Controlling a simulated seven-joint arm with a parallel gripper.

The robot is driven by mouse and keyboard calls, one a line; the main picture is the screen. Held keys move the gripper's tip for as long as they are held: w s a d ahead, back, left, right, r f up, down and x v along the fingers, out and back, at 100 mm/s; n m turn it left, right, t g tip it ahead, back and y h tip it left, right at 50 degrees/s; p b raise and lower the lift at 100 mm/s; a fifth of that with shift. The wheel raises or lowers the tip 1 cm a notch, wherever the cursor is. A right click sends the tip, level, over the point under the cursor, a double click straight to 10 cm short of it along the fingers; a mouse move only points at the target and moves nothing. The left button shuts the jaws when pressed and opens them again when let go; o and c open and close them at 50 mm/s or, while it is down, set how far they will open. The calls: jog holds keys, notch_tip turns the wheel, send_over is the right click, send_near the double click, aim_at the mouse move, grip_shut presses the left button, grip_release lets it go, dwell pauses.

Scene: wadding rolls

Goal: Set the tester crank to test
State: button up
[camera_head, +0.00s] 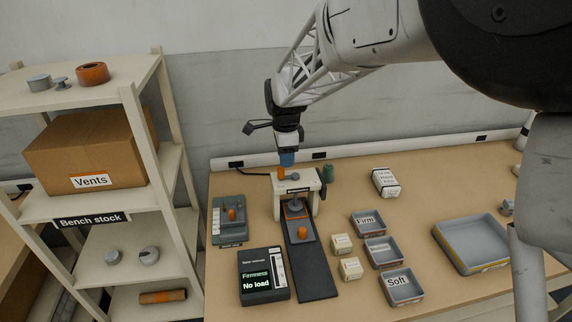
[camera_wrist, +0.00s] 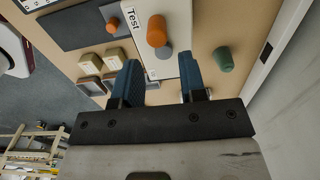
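The tester (camera_head: 308,187) is a white frame over a dark base strip on the bench. Its crank has an orange knob (camera_head: 281,173), which in the wrist view (camera_wrist: 157,30) stands on the white top beside a grey round part (camera_wrist: 164,50). The word "Test" (camera_wrist: 133,19) is printed on that top, left of the knob. My gripper (camera_wrist: 158,60) is open and empty, its blue fingers apart over the near end of the white top. In the head view my gripper (camera_head: 287,158) is just above the crank. The display (camera_head: 264,275) reads "Firmness No load".
A green cylinder (camera_head: 328,173) stands close right of the tester. Another orange knob (camera_head: 302,232) sits on the base strip. Small white blocks (camera_head: 341,243), grey trays (camera_head: 366,223) and a large tray (camera_head: 467,243) lie to the right. A shelf (camera_head: 91,209) stands left.

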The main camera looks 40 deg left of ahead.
jog(key=shift+r, duration=0.9)
jog(key=shift+w+d+r, duration=0.1)
jog(key=shift+d, duration=0.1)
jog(key=s+d+r+n+t, duration=0.15)
jog(key=d+r, duration=0.35)
jog(key=d, duration=1.3)
jog(key=d+r+n, duration=0.3)
jog(key=d+r, duration=0.2)
jog(key=d, duration=1.3)
jog(key=s+d+f+n, duration=0.1)
jog(key=s+d+n, duration=0.1)
jog(key=s+d, duration=0.8)
jog(key=s+d+f+n+t, duration=0.1)
jog(key=s+d+n, duration=0.1)
jog(key=s+d, duration=0.9)
jog(key=d, duration=0.3)
jog(key=shift+s+f, duration=0.25)
jog(key=shift+f, duration=0.05)
